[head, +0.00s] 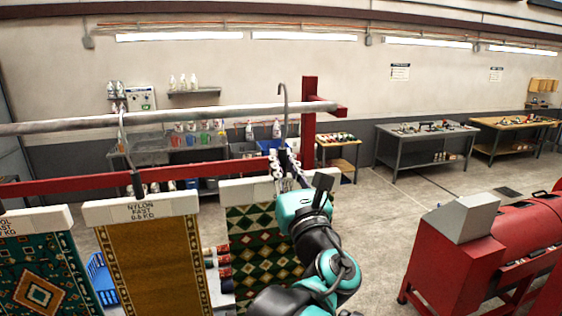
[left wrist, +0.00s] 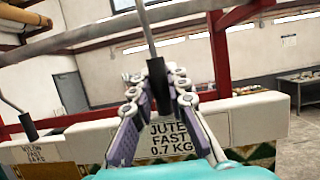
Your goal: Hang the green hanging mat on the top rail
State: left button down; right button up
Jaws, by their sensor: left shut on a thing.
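The green hanging mat (head: 262,255), with a dark green and yellow diamond pattern, hangs below a pale header bar. The left wrist view reads "JUTE FAST 0.7 KG" on that bar (left wrist: 172,142). My left gripper (head: 286,160) is shut on the mat's dark hook stem just above the bar, as the left wrist view also shows (left wrist: 162,72). The hook (head: 284,88) rises past the grey top rail (head: 200,114), its curved end higher than the rail. Whether it rests over the rail I cannot tell. My right gripper is not in view.
A brown nylon mat (head: 153,260) hangs to the left, its hook up at the top rail; another patterned mat (head: 38,275) hangs farther left. A red beam (head: 70,188) runs below the rail, with a red post (head: 309,120) at the right end. A red machine (head: 455,265) stands right.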

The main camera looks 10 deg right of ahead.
pick_arm(q)
jog(key=shift+w, duration=0.6)
jog(key=shift+w+a, duration=0.1)
jog(key=shift+w, duration=0.05)
jog(key=shift+r, duration=0.1)
jog(key=shift+w, duration=2.55)
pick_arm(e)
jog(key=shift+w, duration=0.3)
pick_arm(q)
jog(key=shift+f, duration=0.25)
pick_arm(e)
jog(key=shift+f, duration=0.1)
